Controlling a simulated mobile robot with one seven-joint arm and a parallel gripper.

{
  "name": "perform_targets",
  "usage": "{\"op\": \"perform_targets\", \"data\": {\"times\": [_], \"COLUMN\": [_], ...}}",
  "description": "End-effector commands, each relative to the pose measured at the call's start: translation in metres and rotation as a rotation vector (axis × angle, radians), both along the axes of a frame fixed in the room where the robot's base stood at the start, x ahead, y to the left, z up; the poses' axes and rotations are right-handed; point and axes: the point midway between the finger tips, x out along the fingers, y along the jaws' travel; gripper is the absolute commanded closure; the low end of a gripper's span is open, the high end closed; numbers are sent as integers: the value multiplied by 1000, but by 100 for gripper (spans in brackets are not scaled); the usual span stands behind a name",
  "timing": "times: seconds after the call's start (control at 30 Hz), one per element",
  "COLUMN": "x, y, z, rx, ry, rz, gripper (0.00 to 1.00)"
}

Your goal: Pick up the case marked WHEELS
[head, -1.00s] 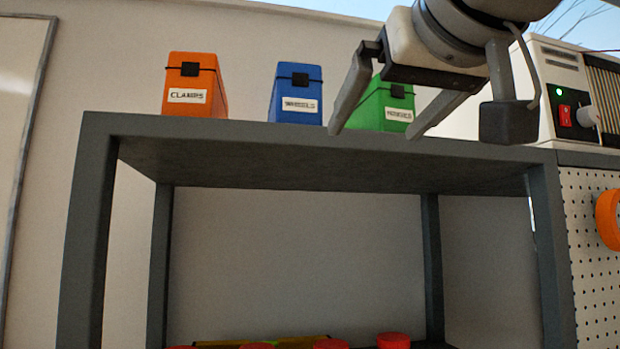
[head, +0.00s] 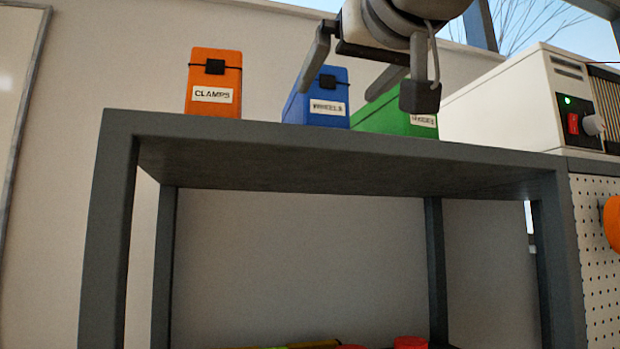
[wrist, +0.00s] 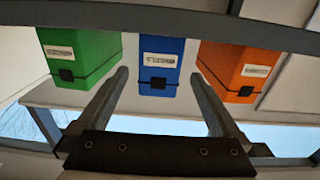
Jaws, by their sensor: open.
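The blue case marked WHEELS (head: 327,100) stands on the grey shelf top between an orange case marked CLAMPS (head: 215,82) and a green case (head: 399,110) with a partly covered label. My gripper (head: 345,92) is open and empty. In the head view one finger crosses in front of the blue case and the other is in front of the green one. In the wrist view the blue case (wrist: 161,62) lies between the lines of my two fingers (wrist: 160,80), with the green case to its left and the orange case to its right.
The grey shelf (head: 330,165) has an open space below, with red-topped items (head: 410,342) low down. A white machine (head: 500,100) with a green light and red switch stands at the right, above a pegboard (head: 595,250).

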Motion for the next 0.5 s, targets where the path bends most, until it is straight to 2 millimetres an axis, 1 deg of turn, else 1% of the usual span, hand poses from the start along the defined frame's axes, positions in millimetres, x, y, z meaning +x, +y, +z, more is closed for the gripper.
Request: {"op": "perform_targets", "data": {"times": [0.03,0.1,0.2,0.37,0.5], "x": [11,22,33,40,52], "y": [3,6,9,11,14], "z": [1,1,1,1,1], "rx": [-1,-1,-1,0,-1], "ry": [4,2,2,0,3], "rz": [1,0,0,-1,0], "gripper": [0,0,0,0,0]}}
